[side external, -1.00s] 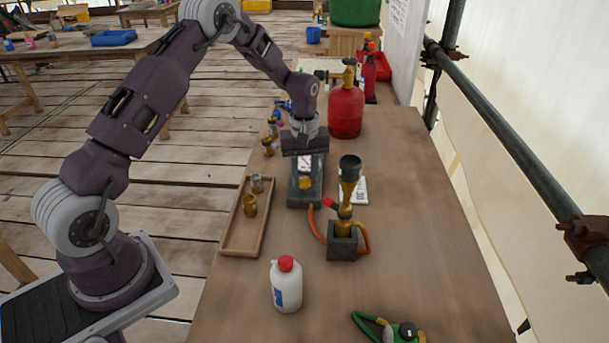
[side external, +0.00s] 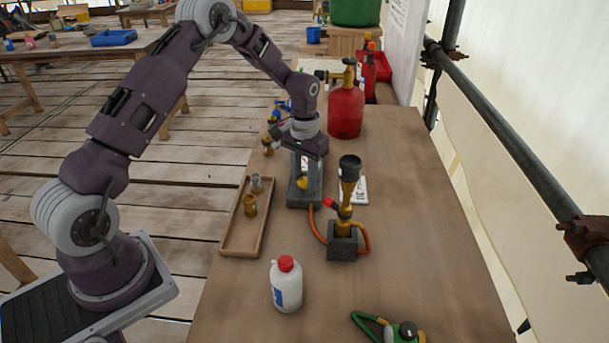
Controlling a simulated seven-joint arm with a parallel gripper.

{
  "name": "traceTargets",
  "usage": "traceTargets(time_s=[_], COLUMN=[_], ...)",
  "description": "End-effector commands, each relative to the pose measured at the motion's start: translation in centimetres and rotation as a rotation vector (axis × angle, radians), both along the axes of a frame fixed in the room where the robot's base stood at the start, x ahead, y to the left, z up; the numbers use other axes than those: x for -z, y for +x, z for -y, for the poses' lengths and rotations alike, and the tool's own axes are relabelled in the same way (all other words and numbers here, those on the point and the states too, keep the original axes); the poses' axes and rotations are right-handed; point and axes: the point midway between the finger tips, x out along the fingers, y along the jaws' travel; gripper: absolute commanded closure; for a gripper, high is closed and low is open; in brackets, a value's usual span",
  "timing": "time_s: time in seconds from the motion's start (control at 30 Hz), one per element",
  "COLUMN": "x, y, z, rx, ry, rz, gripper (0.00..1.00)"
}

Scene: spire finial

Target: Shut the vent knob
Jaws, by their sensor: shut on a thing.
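A dark grey block unit (side external: 305,194) stands on the bench, with a white label plate and a yellow part (side external: 302,183) on its near side. My gripper (side external: 304,155) points down over the top of this unit, its hand turned at a slant. It is shut on what appears to be the vent knob at the top of the unit. The knob and the fingertips are mostly hidden by the hand and too small to make out.
A brass torch on a dark base (side external: 342,241) with an orange hose stands close in front, to the right. A wooden tray (side external: 239,237) with small metal parts lies left. A red cylinder (side external: 346,110) stands behind, a white bottle (side external: 286,284) nearer.

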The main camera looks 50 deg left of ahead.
Motion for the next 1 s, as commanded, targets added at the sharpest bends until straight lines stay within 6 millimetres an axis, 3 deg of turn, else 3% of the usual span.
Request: traceTargets(time_s=[0.4,1.0], x=[-0.13,-0.15], y=[0.1,0.14], z=[-0.04,-0.03], rx=[0.191,0.226], ry=[0.001,0.002], rz=[0.004,0.005], gripper=[1.0,1.0])
